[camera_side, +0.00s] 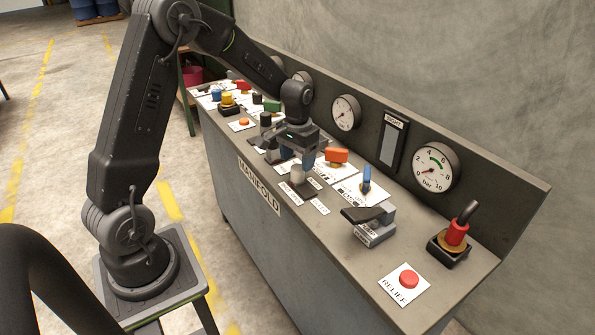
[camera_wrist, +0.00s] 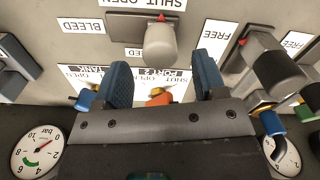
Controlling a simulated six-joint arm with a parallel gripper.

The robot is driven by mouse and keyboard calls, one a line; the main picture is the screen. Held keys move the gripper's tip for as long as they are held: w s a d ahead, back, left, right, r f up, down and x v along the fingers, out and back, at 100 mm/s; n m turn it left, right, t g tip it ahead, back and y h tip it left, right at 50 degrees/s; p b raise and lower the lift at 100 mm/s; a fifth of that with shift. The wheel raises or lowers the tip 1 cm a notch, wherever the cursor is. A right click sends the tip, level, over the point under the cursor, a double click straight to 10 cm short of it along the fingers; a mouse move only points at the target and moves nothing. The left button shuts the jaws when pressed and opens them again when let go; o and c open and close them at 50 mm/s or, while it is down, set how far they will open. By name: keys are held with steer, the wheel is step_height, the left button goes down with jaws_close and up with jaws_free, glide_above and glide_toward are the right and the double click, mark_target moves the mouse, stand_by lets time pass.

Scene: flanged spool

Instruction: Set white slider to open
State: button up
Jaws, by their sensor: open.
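A pale white knob (camera_side: 297,174) stands on a dark base on the manifold bench, below my gripper; I take it for the white slider. In the wrist view a pale grey-white knob (camera_wrist: 161,42) with a red mark at its top sits beside a partly cut-off "SHUT OPEN" label (camera_wrist: 150,4). My gripper (camera_wrist: 161,72) is open, with its two blue fingers apart on either side of the knob's line. The knob shows just beyond the fingertips, and I cannot tell whether they touch it. In the side view my gripper (camera_side: 300,157) is close above it.
An orange handle (camera_side: 336,156) and a blue lever (camera_side: 366,180) stand close by on the right. A dark grey lever (camera_side: 365,215), a red relief button (camera_side: 409,279) and a red valve (camera_side: 457,232) are nearer. Gauges (camera_side: 436,168) line the back panel.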

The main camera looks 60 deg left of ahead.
mark_target(298, 167)
steer(key=shift+f, duration=2.25)
